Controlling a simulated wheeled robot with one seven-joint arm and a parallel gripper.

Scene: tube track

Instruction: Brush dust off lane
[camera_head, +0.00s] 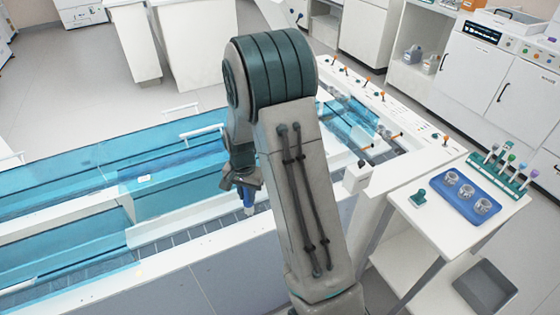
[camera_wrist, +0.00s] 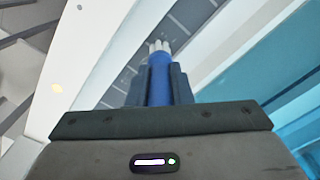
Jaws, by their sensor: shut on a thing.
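My gripper (camera_head: 243,182) is shut on a brush (camera_head: 248,199) with a blue handle, above the near side of the track. In the wrist view the brush (camera_wrist: 159,78) stands between the fingers, with its white bristles facing away from me. The dark segmented lane (camera_head: 170,241) runs along the near side of the track, between white edges. In the wrist view the lane (camera_wrist: 183,25) lies past the bristle tip. I cannot tell whether the bristles touch it. No dust is clearly visible on the lane.
Clear blue covers (camera_head: 165,190) stand along the track. A row of orange-topped posts (camera_head: 383,95) lines the right section. A white side table (camera_head: 440,235) holds a blue tray (camera_head: 460,207) with metal cups and a green tube rack (camera_head: 500,175).

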